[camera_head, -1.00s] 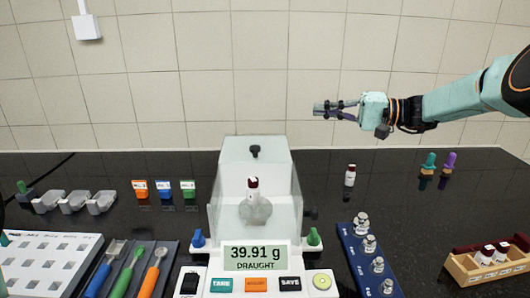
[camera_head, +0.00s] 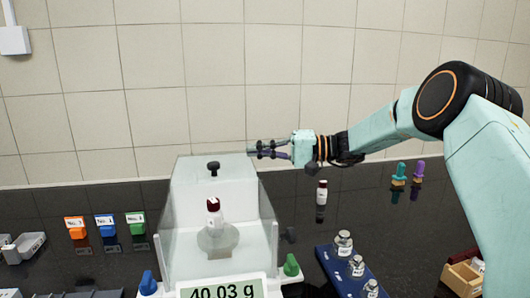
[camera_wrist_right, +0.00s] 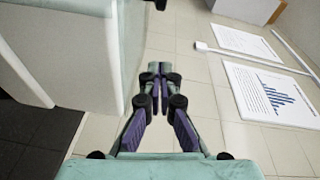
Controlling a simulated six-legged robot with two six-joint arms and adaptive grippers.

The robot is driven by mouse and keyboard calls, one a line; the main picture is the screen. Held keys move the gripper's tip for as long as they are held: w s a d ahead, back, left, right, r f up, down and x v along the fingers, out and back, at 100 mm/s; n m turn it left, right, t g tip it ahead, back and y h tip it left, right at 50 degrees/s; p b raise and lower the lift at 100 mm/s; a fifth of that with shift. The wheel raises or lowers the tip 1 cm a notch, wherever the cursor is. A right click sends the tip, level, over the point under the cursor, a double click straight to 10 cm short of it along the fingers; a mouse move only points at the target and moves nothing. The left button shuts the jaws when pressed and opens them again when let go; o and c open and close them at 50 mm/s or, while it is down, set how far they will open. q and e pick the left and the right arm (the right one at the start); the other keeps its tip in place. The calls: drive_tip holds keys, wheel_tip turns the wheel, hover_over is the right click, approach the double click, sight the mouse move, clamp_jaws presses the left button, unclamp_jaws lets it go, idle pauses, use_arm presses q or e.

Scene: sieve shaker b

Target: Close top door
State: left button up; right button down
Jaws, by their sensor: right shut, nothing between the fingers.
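The balance's clear draught shield (camera_head: 172,215) stands at the lower left of centre in the head view. Its top door (camera_head: 190,172) carries a black knob (camera_head: 213,168) and shows at the back of the shield's top. How far the door is open is hard to tell through the clear panels. My right gripper (camera_head: 252,149) points left, just above and to the right of the knob, apart from it. Its fingers are shut and empty; they also show in the right wrist view (camera_wrist_right: 156,72). My left gripper is not in view.
A red-capped vial (camera_head: 214,212) stands inside the shield, above the display (camera_head: 225,292) reading 40.03 g. Another vial (camera_head: 321,195) stands on the dark counter to the right. Coloured numbered blocks (camera_head: 105,226) are at left.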

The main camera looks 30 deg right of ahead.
sight(231, 171)
drive_tip(key=x, duration=0.5)
drive_tip(key=shift+s+a, duration=0.15)
drive_tip(key=shift+s+a+f, duration=0.15)
drive_tip(key=shift+s+a, duration=0.1)
drive_tip(key=shift+a, duration=0.2)
drive_tip(key=shift+s+a+f, duration=0.1)
drive_tip(key=shift+s+a, duration=0.7)
drive_tip(key=shift+s, duration=0.3)
drive_tip(key=shift+w+f, duration=0.15)
drive_tip(key=shift+w, duration=0.05)
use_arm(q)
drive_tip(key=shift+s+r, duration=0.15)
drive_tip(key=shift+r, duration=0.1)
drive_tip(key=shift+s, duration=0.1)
use_arm(e)
drive_tip(key=shift+s, duration=0.2)
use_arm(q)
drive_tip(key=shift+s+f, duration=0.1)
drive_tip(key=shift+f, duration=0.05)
